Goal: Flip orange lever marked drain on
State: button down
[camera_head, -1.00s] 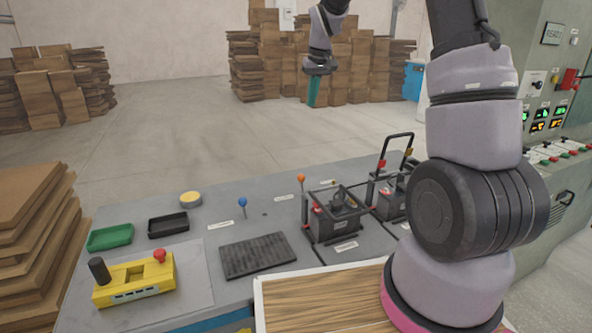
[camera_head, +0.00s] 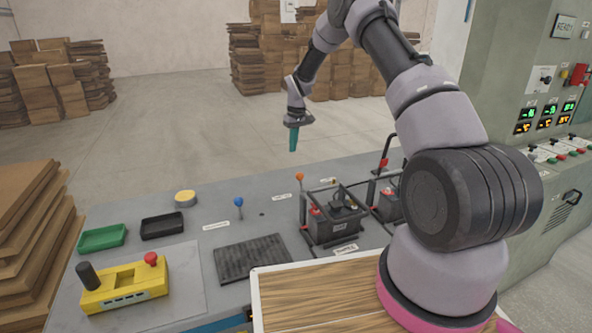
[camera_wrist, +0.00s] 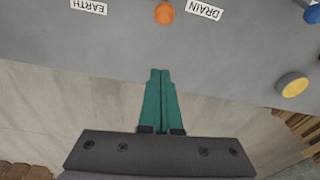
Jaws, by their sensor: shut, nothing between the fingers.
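The orange lever (camera_head: 300,178) stands on the grey bench, a thin stalk with an orange ball, left of the caged battery. In the wrist view its orange knob (camera_wrist: 164,13) shows at the top, between a DRAIN label (camera_wrist: 204,9) and an EARTH label (camera_wrist: 88,6). My gripper (camera_head: 293,148) has teal fingers, shut and empty, pointing down above the far edge of the bench, behind and above the orange lever. In the wrist view the fingertips (camera_wrist: 160,72) point toward the orange knob with a gap between. The base of the lever is hidden in the wrist view.
A blue-knobbed lever (camera_head: 239,202) stands left of the orange one. A caged battery (camera_head: 332,218) with a raised frame stands to the right. A yellow button (camera_head: 185,198), black tray (camera_head: 162,226), green tray (camera_head: 102,237) and yellow control box (camera_head: 124,286) lie further left.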

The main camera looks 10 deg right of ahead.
jog(key=shift+f, duration=0.1)
jog(key=f, duration=1)
jog(key=shift+w+a, duration=0.3)
jog(key=shift+w, duration=0.05)
jog(key=shift+s+d+r, duration=0.25)
jog(key=shift+s, duration=0.35)
jog(key=shift+s+d+r, duration=0.2)
jog(key=shift+s+r, duration=0.05)
jog(key=shift+s, duration=0.3)
jog(key=shift+s+d+r, duration=0.1)
jog(key=shift+s+d, duration=0.05)
jog(key=shift+s, duration=0.45)
